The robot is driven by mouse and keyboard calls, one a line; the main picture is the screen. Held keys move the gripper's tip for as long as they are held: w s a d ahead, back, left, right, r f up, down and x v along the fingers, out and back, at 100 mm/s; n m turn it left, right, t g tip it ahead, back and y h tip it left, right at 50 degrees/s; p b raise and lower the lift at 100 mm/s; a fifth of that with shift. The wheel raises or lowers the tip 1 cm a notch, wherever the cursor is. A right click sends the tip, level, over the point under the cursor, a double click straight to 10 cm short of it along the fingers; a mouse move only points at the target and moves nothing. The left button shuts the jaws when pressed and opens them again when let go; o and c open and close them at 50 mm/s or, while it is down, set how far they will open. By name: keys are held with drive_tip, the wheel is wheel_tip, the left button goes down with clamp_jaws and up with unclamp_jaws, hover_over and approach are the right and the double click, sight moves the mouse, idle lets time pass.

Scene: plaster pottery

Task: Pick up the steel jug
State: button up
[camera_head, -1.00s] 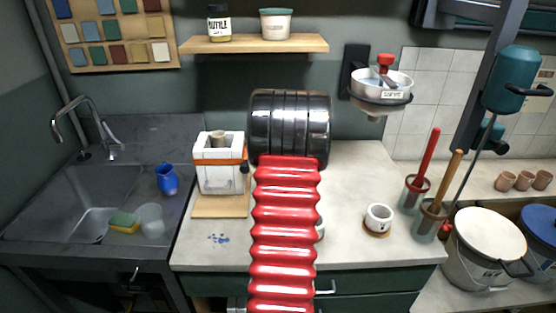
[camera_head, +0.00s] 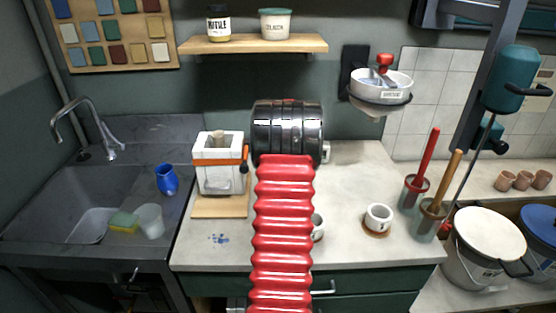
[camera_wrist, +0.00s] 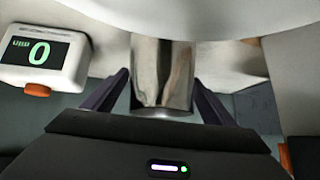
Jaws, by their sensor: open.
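The steel jug (camera_wrist: 163,62) shows in the wrist view as a shiny metal cylinder, upper centre, with its upper part cut off by a pale rounded shape. My gripper (camera_wrist: 160,84) is open, with one dark finger on each side of the jug. A gap shows beside the left finger; whether the right finger touches the jug I cannot tell.
A white scale reading 0 (camera_wrist: 42,55) stands close left of the jug in the wrist view. In the head view, a white strapped mould (camera_head: 219,172) stands left of my arm. A mug (camera_head: 378,217) and a partly hidden cup (camera_head: 318,228) are at right.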

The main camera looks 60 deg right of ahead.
drive_tip(key=shift+c, duration=0.6)
drive_tip(key=c, duration=1.3)
drive_tip(key=shift+r, duration=0.25)
drive_tip(key=shift+c, duration=0.2)
wheel_tip(320, 180, up, 10)
drive_tip(key=shift+f, duration=0.2)
idle(0.3)
drive_tip(key=shift+r, duration=0.1)
idle(0.7)
